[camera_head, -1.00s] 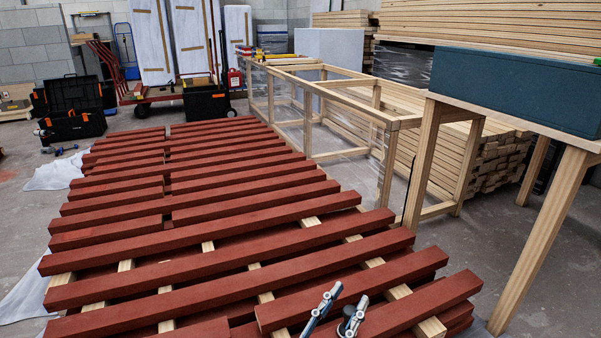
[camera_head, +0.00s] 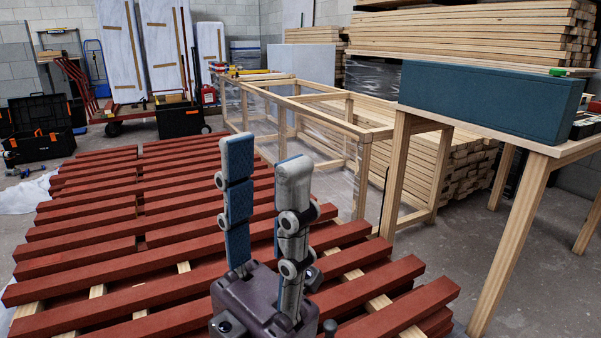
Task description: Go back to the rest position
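My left gripper (camera_head: 264,170) shows large at the bottom middle of the head view, fingers pointing up. Its two fingers stand apart with nothing between them, so it is open and empty. It is in front of the red painted battens (camera_head: 100,253), which lie in rows across pale wooden bearers, and it hides some of them. I cannot see it touching any batten. My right gripper is not in view.
A wooden table (camera_head: 545,150) with a dark teal box (camera_head: 490,103) stands at the right. An open wooden frame (camera_head: 362,165) and stacked timber (camera_head: 470,165) stand behind the battens. Black toolboxes (camera_head: 40,143) and a red trolley (camera_head: 115,118) are at the back left. Grey floor is clear at the lower right.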

